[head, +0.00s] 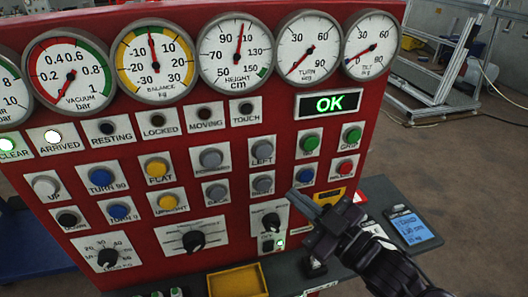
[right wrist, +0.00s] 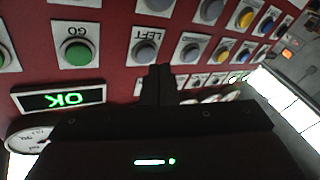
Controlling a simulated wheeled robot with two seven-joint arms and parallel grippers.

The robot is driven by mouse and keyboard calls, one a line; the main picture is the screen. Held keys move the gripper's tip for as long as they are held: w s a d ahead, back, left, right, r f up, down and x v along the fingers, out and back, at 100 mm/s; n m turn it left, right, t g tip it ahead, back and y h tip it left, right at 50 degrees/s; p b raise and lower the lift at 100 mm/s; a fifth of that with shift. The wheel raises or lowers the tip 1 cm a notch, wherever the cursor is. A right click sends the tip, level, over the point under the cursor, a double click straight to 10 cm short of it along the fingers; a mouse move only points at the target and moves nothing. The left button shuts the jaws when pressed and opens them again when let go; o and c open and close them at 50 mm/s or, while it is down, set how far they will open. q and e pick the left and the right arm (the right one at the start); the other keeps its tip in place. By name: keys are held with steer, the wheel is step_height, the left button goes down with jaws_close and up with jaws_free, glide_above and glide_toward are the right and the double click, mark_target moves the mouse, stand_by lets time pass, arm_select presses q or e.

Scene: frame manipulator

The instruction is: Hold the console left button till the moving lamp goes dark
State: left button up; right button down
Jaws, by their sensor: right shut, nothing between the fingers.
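The grey LEFT button (head: 262,149) is on the red console, right of the middle of the panel. It also shows in the right wrist view (right wrist: 145,51), where the picture is upside down. The MOVING lamp (head: 204,114) is dark in the row above the buttons. My right gripper (head: 297,198) is shut and empty. In the head view its tips are below and right of the LEFT button, apart from it. In the right wrist view the tips (right wrist: 156,70) point toward the panel close to that button. My left gripper is not in view.
The ARRIVED lamp (head: 53,136) and CLEAR lamp (head: 8,144) are lit. A display (head: 329,104) reads OK in green. A yellow tray (head: 238,281) and a blue-screened device (head: 413,230) are on the ledge.

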mark_target(264, 152)
steer(key=s+r+n+g+y, duration=0.1)
steer(key=s+a+r+n+g+y, duration=0.1)
steer(key=y, duration=0.1)
steer(key=s+a+r+n+g+y, duration=0.1)
steer(key=n, duration=0.1)
steer(key=shift+s+r+y, duration=0.1)
steer(key=shift+r+y, duration=0.2)
steer(key=shift+y, duration=0.1)
steer(key=w+a, duration=0.2)
steer(key=w, duration=0.6)
steer(key=shift+w+a+b, duration=0.25)
steer(key=shift+a+b, duration=0.05)
steer(key=shift+a, duration=0.1)
stand_by(1.6)
steer(key=shift+w+a, duration=0.15)
steer(key=shift+w, duration=0.25)
